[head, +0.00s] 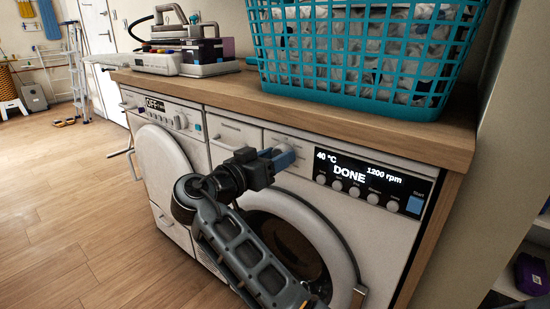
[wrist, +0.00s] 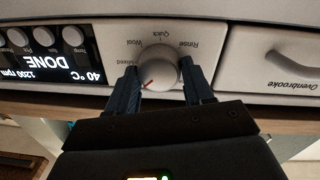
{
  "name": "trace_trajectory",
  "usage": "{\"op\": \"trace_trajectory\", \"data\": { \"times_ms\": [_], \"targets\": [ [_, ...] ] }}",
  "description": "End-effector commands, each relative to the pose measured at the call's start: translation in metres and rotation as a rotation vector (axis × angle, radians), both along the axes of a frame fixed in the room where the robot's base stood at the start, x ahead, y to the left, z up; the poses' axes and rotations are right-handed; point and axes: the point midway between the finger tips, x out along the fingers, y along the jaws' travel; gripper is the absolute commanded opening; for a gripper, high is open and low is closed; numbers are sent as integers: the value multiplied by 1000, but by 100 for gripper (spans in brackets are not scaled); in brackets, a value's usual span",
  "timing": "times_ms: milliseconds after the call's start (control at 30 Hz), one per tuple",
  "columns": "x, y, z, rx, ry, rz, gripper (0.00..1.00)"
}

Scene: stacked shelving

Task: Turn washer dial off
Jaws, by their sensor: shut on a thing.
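The washer (head: 345,215) is a white front-loader under the counter, at the right of the head view. Its black display (head: 365,180) reads DONE, 40 °C and 1200 rpm. The washer dial (wrist: 158,74) is round and white, with labels Mixed, Wool, Quick and Rinse around it in the upside-down wrist view. Its red mark points toward the lower left, near Mixed. My gripper (head: 281,160) is at the dial, its two dark fingers on either side, shut on it. The fingers largely hide the dial in the head view.
A teal laundry basket (head: 361,52) stands on the wooden counter (head: 300,117) above. A second white machine (head: 162,150) with an OFF display is at the left. An iron station (head: 185,50) sits on the counter's left end. Open floor (head: 60,210) lies at the left.

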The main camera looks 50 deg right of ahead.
Motion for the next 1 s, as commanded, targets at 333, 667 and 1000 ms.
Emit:
{"op": "trace_trajectory", "data": {
  "times_ms": [333, 667, 1000],
  "targets": [
    [0, 0, 2, -2, 114, 0, 21],
    [0, 1, 3, -12, 384, 1, 21],
    [0, 1, 1, -21, 641, 1, 21]
  ]
}}
